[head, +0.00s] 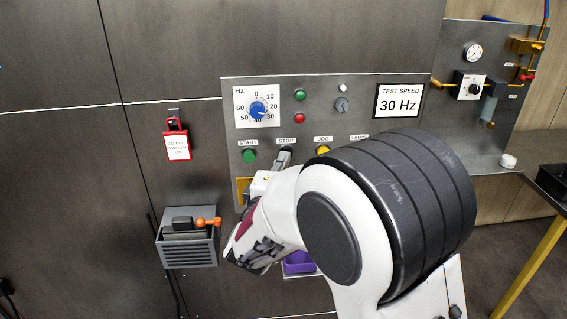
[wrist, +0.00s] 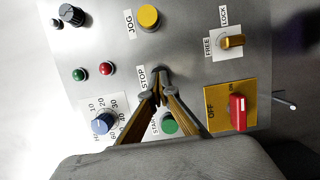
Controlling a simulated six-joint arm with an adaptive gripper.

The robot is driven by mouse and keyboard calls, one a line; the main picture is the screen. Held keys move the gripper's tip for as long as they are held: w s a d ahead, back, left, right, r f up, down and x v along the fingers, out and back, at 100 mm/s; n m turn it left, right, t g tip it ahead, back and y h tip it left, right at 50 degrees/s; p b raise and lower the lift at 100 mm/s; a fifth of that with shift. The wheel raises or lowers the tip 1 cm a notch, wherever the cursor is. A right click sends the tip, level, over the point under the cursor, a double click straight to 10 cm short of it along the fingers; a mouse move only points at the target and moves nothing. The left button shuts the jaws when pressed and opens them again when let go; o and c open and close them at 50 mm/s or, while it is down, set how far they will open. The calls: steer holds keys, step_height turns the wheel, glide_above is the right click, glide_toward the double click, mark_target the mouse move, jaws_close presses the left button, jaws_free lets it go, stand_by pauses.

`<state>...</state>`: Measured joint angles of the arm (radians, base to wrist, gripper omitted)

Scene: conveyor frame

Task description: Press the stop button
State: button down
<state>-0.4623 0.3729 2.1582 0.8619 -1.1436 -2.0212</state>
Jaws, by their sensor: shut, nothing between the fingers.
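The stop button (wrist: 160,71) shows as a small dark shape beside the STOP label in the wrist view, between the yellow JOG button (wrist: 148,17) and the green START button (wrist: 169,123). My gripper (wrist: 155,93) is shut and empty, with its fingertips right at the stop button and partly covering it. I cannot tell whether they touch it or whether it is pushed in. In the head view my gripper (head: 284,158) is just under the STOP label (head: 286,141) and hides most of the button.
The control panel (head: 320,90) also carries a blue speed dial (head: 258,110), green and red lamps and a grey knob. A red rotary switch (wrist: 238,112) and a FREE/LOCK switch (wrist: 232,41) sit beside the buttons. A grey bin (head: 190,252) hangs at lower left.

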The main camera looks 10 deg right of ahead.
steer(key=shift+s, duration=2.8)
